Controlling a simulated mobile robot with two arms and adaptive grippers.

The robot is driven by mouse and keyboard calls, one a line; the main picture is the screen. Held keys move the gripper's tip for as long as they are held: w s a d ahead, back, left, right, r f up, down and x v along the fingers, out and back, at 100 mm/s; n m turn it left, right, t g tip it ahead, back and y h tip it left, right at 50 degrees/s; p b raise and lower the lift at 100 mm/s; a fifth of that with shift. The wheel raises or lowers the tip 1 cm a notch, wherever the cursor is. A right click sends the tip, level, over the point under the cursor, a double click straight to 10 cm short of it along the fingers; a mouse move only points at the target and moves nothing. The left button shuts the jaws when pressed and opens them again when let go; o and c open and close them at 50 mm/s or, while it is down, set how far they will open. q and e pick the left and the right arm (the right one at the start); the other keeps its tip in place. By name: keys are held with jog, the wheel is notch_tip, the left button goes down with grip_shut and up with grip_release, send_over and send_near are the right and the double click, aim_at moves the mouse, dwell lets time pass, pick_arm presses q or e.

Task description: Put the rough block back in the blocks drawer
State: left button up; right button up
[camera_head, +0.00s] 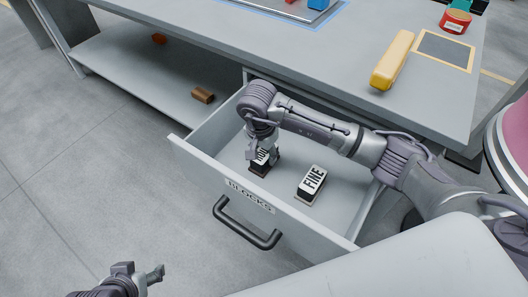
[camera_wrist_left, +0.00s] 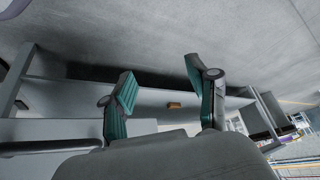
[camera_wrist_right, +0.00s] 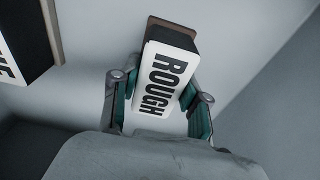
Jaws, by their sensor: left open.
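The rough block (camera_head: 259,168), dark with a white label reading ROUGH, is inside the open blocks drawer (camera_head: 205,165), near its front panel. I cannot tell whether it touches the drawer floor. My right gripper (camera_head: 264,150) reaches down over it and hides part of it. In the right wrist view the fingers (camera_wrist_right: 160,108) close on both sides of the rough block (camera_wrist_right: 163,80). My left gripper (camera_head: 155,272) is open and empty, low over the floor at the bottom left; its spread fingers show in the left wrist view (camera_wrist_left: 160,90).
A block labelled FINE (camera_head: 312,183) lies in the drawer to the right of the rough block. The drawer has a dark handle (camera_head: 246,228). The workbench (camera_head: 300,60) is above and behind; a yellow bar (camera_head: 392,62) lies on it. A brown piece (camera_head: 203,95) sits on the lower shelf.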

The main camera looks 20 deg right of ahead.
aim_at(263, 152)
jog(key=o, duration=0.4)
jog(key=shift+o, duration=0.2)
